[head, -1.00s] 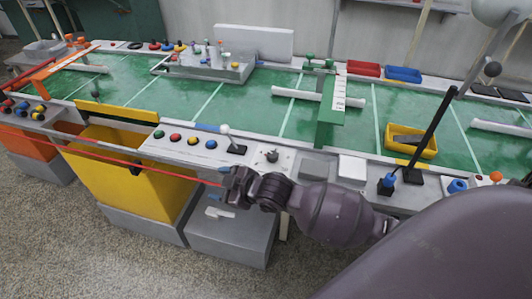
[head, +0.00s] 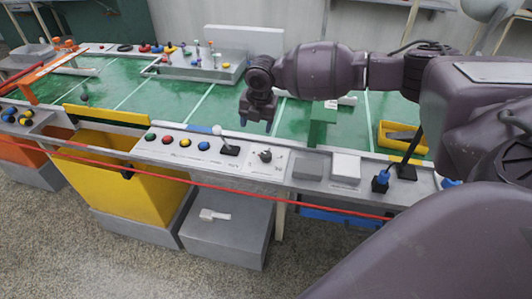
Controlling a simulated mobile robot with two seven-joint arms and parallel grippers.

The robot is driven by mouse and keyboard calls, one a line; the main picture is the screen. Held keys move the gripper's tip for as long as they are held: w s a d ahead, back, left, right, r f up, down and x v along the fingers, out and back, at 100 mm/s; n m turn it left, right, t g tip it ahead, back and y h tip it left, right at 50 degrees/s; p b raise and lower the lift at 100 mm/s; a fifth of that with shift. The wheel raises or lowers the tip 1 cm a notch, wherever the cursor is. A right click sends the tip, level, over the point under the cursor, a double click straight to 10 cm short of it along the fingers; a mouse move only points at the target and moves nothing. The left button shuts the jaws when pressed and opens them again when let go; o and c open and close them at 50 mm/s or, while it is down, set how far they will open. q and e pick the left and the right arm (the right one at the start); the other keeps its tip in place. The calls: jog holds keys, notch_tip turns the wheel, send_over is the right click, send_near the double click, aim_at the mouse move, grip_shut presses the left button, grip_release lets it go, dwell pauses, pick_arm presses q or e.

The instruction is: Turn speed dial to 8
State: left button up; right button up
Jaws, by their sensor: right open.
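The speed dial (head: 265,155) is a small dark knob on a pale square plate on the front ledge of the green bench. The number it points to is too small to read. My right gripper (head: 256,123) is open and empty, pointing down. In the picture it hangs just above the dial, apart from it, seemingly over the green bench top. The dial is in plain sight. My left gripper is not in view.
Left of the dial stand a white-knobbed joystick (head: 222,137) and several coloured buttons (head: 185,142). A red line (head: 220,187) runs along the front.

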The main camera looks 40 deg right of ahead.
aim_at(266, 154)
jog(key=f+n, duration=0.1)
jog(key=f, duration=0.2)
jog(key=s+d+f+n+g+b, duration=0.1)
jog(key=f, duration=0.2)
jog(key=s+f+n, duration=0.1)
jog(key=f, duration=0.2)
jog(key=shift+s+d+f+g+b, duration=0.25)
jog(key=shift+f+g+b, duration=0.05)
jog(key=shift+f+g, duration=0.1)
jog(key=shift+f, duration=0.75)
jog(key=shift+c, duration=0.6)
jog(key=c, duration=0.8)
